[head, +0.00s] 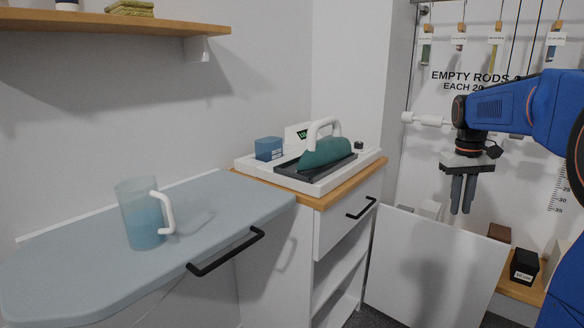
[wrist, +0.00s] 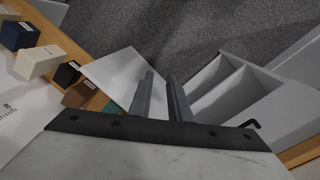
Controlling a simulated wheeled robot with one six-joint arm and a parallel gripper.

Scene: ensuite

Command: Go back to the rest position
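My gripper (head: 461,210) hangs at the right of the head view, pointing down, in front of the white wall panel with hanging rods. Its two dark grey fingers also show in the wrist view (wrist: 160,78), with a clear gap between them. Nothing is between the fingers and they touch nothing. The blue arm reaches in from the right edge.
A blue-grey board (head: 90,260) at the left bears a jug (head: 142,225) with bluish liquid. A green iron (head: 326,152) sits on a white tray (head: 252,168) on the cabinet. Small blocks (head: 524,265) stand on a low wooden shelf below my gripper's right.

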